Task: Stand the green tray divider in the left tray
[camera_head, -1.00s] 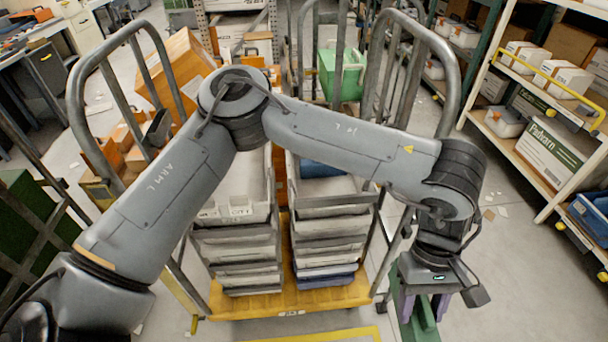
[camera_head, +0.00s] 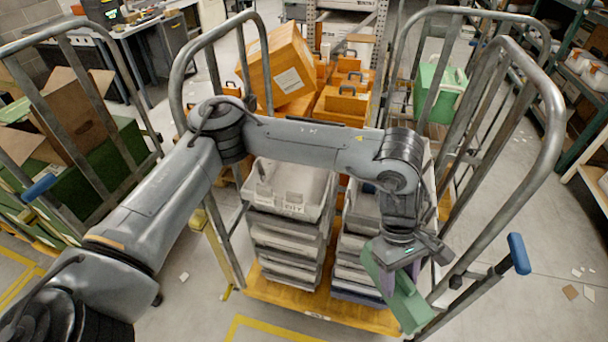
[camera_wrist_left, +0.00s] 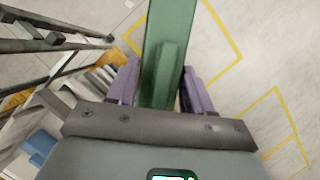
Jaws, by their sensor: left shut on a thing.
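The green tray divider (camera_head: 407,304) is a long flat bar, held tilted in front of the right stack's right side. My left gripper (camera_head: 403,268) is shut on it. In the left wrist view the divider (camera_wrist_left: 168,45) runs between the purple fingers of my left gripper (camera_wrist_left: 163,85). The left tray (camera_head: 318,206) is the grey-white top tray of the left stack, with a label on its front. It stands left of the gripper, with a gap between them. My forearm passes over its far side and hides part of it. My right gripper is not in view.
The right stack's top tray (camera_head: 362,218) is partly hidden by my arm. Both stacks stand on a yellow cart deck (camera_head: 330,308) between tall grey rails (camera_head: 535,190). Orange cases (camera_head: 345,100) and a green case (camera_head: 437,90) stand behind. The floor in front is clear.

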